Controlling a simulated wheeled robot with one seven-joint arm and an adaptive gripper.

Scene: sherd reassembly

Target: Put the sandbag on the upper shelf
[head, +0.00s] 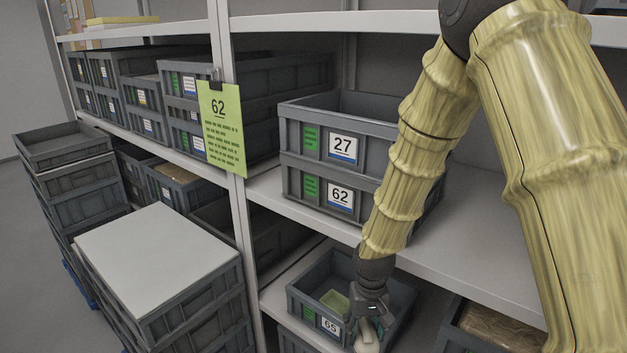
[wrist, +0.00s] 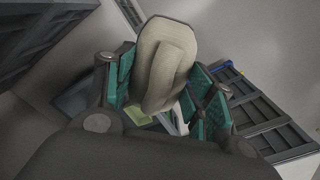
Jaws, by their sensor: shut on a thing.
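My gripper (head: 370,322) is shut on a beige sandbag (head: 366,342) and points down at the lower right. In the wrist view the sandbag (wrist: 165,52) sits between the green-padded fingers of my gripper (wrist: 163,88). In the head view it overlaps the front of a grey crate (head: 302,306) on the lower shelf; I cannot tell whether they touch. A higher shelf board (head: 465,235) bears two stacked crates, labelled 27 (head: 292,135) and 62 (head: 292,183). Another shelf board (head: 330,22) runs above them.
The board right of the stacked crates looks clear, partly behind my arm. A crate with brown contents (head: 497,328) is at the lower right. A shelf upright (head: 237,215) with a green sheet (head: 222,130) and lidded crates (head: 155,255) stand left.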

